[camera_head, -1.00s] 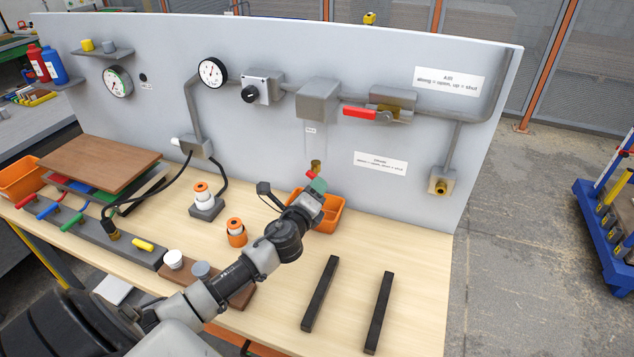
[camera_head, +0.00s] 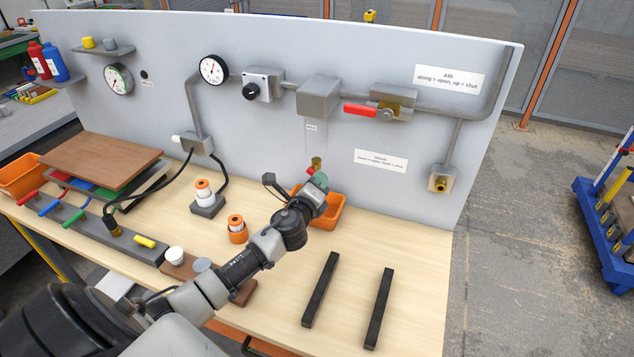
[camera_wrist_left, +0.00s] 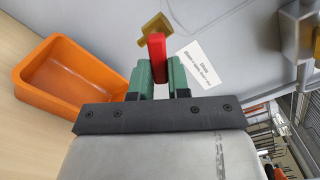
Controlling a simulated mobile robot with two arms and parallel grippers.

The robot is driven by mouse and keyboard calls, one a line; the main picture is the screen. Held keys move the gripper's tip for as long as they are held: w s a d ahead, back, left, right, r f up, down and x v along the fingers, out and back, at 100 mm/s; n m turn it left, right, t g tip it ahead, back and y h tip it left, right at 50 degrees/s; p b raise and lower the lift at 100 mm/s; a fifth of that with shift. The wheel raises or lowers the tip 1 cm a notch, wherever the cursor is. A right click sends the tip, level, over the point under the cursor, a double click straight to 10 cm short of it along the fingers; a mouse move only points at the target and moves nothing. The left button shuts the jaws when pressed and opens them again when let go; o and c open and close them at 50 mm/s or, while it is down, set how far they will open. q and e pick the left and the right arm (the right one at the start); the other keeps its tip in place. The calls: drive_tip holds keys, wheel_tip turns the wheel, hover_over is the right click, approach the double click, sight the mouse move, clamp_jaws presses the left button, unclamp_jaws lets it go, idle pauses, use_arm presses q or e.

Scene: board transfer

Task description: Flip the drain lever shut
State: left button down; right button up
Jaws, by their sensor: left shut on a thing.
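The drain valve is a small brass fitting (camera_head: 316,162) under the clear tube below the grey box on the panel. Its red drain lever (camera_head: 311,171) shows just above my left gripper (camera_head: 317,179). In the left wrist view the red lever (camera_wrist_left: 157,55) stands between the green fingers of the left gripper (camera_wrist_left: 155,75), which is shut on it, with the brass valve (camera_wrist_left: 155,28) just beyond. The lever's lower end is hidden between the fingers. My right gripper is in neither view.
An orange bin (camera_head: 333,212) stands on the bench below the valve, close to my left gripper. A red-handled air valve (camera_head: 361,110) is higher on the panel. Two dark bars (camera_head: 320,290) lie at the front right. An orange-and-white cup (camera_head: 237,230) stands left of my forearm.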

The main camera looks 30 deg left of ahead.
use_arm(q)
drive_tip(key=shift+n, duration=0.3)
drive_tip(key=shift+d+r+n, duration=0.1)
drive_tip(key=shift+r+n, duration=0.15)
drive_tip(key=shift+n, duration=0.8)
drive_tip(key=shift+d+r+n, duration=0.1)
drive_tip(key=shift+r+n, duration=0.1)
drive_tip(key=shift+n, duration=0.8)
drive_tip(key=shift+r+n, duration=0.25)
drive_tip(key=shift+n, duration=0.8)
drive_tip(key=shift+w, duration=0.1)
drive_tip(key=c, duration=1.1)
unclamp_jaws()
